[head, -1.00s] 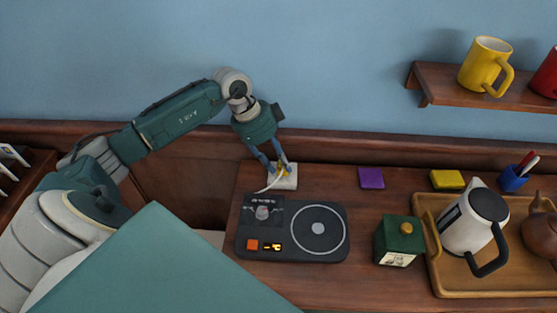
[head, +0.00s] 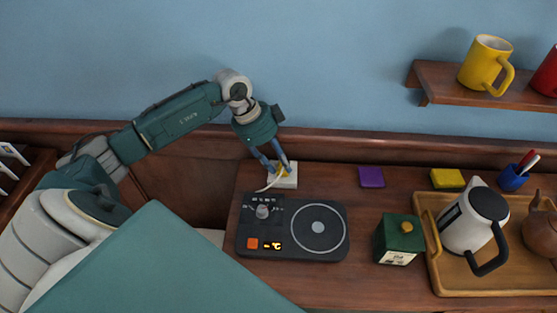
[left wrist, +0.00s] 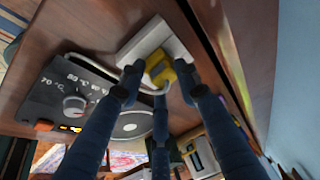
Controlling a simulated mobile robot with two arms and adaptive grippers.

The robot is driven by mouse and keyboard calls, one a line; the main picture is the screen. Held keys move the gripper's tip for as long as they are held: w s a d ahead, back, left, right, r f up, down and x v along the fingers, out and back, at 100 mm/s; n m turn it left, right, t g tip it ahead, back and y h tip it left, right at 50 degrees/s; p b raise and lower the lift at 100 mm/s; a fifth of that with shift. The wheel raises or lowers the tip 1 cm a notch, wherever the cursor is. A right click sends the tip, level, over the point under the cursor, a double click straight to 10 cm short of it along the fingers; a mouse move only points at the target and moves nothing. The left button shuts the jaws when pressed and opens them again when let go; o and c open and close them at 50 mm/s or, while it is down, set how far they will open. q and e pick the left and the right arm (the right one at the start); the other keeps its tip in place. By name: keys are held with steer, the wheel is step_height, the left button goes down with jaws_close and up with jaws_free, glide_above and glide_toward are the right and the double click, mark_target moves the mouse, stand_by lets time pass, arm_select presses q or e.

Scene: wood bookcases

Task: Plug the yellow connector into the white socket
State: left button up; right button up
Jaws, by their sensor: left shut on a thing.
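The yellow connector (left wrist: 160,70) is held between the blue fingers of my left gripper (head: 281,170), which is shut on it. The white socket (head: 288,181) lies on the wooden counter near the wall, directly under the connector; it also shows in the left wrist view (left wrist: 143,42). The connector is over the socket's face and looks close against it, but the fingers hide whether it is seated. A white cable (left wrist: 95,66) runs from the connector toward the black hot plate (head: 292,228). My right gripper is not in view.
The hot plate stands just in front of the socket. A purple block (head: 371,177), a yellow block (head: 447,179) and a green canister (head: 399,240) are to the right. A wooden tray (head: 440,283) holds a kettle (head: 474,222). Counter between socket and purple block is clear.

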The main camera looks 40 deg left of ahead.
arm_select(q)
steer(key=shift+f, duration=0.2)
steer(key=o, duration=1.2)
steer(key=shift+o, duration=0.2)
steer(key=v, duration=1.2)
